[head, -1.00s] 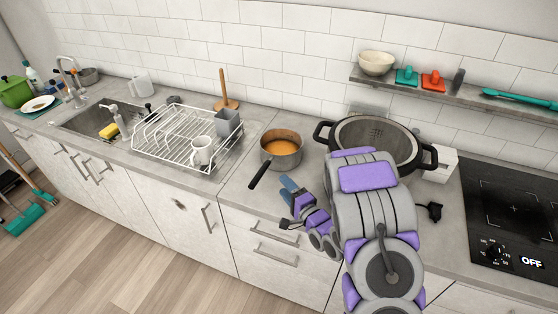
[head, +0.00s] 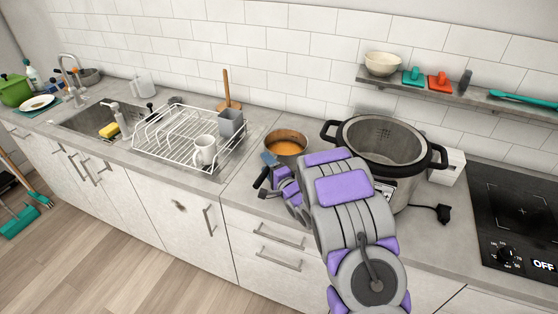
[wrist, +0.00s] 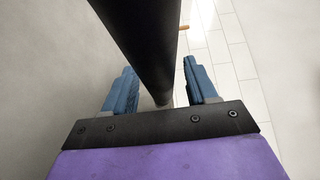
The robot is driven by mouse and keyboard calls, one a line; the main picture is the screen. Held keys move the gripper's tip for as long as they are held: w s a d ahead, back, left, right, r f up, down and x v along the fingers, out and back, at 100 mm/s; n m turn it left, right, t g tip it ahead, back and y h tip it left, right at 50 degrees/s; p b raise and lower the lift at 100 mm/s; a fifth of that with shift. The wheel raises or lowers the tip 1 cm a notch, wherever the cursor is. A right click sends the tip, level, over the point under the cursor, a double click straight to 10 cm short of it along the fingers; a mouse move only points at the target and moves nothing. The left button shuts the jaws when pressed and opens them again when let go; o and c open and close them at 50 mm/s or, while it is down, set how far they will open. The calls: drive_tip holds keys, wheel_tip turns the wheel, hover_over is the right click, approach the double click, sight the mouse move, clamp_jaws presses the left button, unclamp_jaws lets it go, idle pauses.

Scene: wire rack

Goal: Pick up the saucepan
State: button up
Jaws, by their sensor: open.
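The saucepan (head: 287,146) stands on the counter between the wire rack and the large pot, with an orange-brown inside. Its black handle (head: 262,177) points toward the counter's front edge and is partly hidden by my gripper. My gripper (head: 268,160) is at the handle in the head view. In the wrist view, the black handle (wrist: 145,40) runs down between the two blue fingers of my gripper (wrist: 162,90). The fingers are apart, one on each side of the handle, with gaps showing. The saucepan's bowl is not clearly seen in the wrist view.
A white wire rack (head: 172,150) with a white mug (head: 204,151) stands left of the saucepan. A large black-handled pot (head: 385,140) stands close on the right, beside my arm. A black plug (head: 443,213) and a hob (head: 515,215) lie farther right. A wall shelf (head: 450,95) hangs above.

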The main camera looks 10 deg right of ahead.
drive_tip(key=shift+w+f, duration=0.15)
drive_tip(key=shift+w, duration=0.5)
drive_tip(key=shift+w+d, duration=0.25)
drive_tip(key=shift+w, duration=0.05)
drive_tip(key=shift+d, duration=0.4)
drive_tip(key=shift+a, duration=0.7)
drive_tip(key=c, duration=0.7)
drive_tip(key=shift+d, duration=0.35)
clamp_jaws()
drive_tip(key=shift+r, duration=0.2)
